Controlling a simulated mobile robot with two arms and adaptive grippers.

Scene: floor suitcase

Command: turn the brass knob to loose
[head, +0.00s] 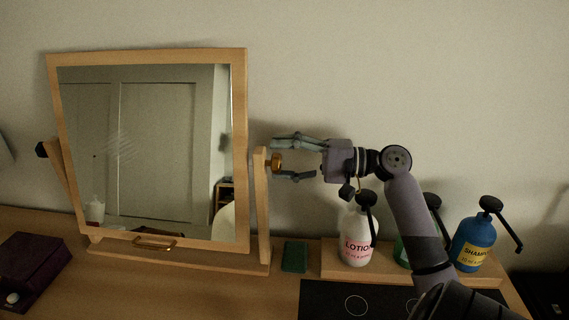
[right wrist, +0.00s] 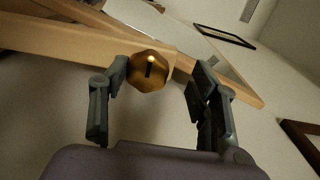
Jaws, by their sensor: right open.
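The brass knob (head: 277,161) sits on the outer side of the right post (head: 262,205) of a wooden tilting mirror (head: 150,150). In the right wrist view the knob (right wrist: 149,70) is a faceted brass piece with a dark slot-like mark on its face. My right gripper (head: 285,160) reaches in from the right at the knob's height. Its fingers are open, one above and one below the knob in the head view. In the right wrist view the fingertips (right wrist: 155,72) stand either side of the knob, the left one close to it. Contact cannot be told. My left gripper does not show.
A lotion bottle (head: 356,240), a green bottle (head: 402,251) and a blue shampoo bottle (head: 474,243) stand on a wooden riser (head: 335,271) below my right arm. A green block (head: 295,257) lies beside the mirror base. A dark purple box (head: 30,262) is at left.

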